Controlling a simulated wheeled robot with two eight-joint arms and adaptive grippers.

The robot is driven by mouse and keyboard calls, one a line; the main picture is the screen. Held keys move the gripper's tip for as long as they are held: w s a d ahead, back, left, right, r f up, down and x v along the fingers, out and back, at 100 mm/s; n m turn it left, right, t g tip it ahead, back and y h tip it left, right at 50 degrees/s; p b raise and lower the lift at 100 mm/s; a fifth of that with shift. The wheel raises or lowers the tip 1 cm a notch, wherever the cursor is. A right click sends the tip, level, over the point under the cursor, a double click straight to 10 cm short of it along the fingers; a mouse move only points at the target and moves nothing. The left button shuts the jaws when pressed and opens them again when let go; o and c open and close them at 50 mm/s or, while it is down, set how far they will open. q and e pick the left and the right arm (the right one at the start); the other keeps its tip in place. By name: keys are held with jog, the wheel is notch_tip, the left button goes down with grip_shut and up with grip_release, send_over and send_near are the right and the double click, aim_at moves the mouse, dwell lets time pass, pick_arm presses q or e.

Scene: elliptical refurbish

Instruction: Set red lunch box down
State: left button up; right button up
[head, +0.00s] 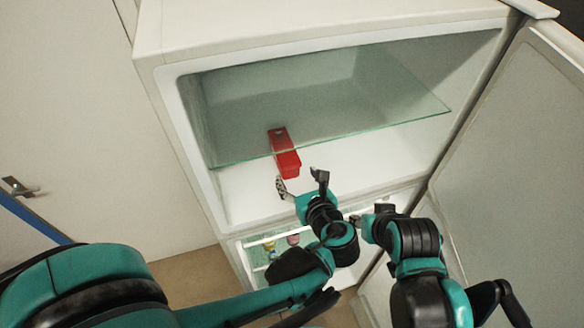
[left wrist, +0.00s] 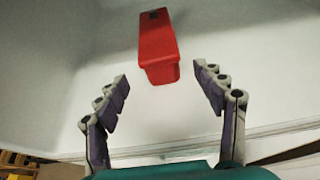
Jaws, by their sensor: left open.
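The red lunch box (head: 288,164) rests on the white floor of the open fridge compartment, partly under the glass shelf. In the left wrist view the red lunch box (left wrist: 157,52) lies ahead of and between the spread fingers, with a gap on both sides. My left gripper (head: 299,181) is open and empty, just in front of the box's near end and apart from it. It also shows in the left wrist view (left wrist: 161,82). My right gripper (head: 371,215) is near the fridge's front edge, away from the box; its jaw opening is unclear.
The glass shelf (head: 350,112) spans the compartment above the box. The fridge door (head: 520,180) stands open on the right. A lower compartment (head: 262,256) holds a few small items. The compartment floor is clear on both sides of the box.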

pick_arm(q)
jog(key=shift+v, duration=1.9)
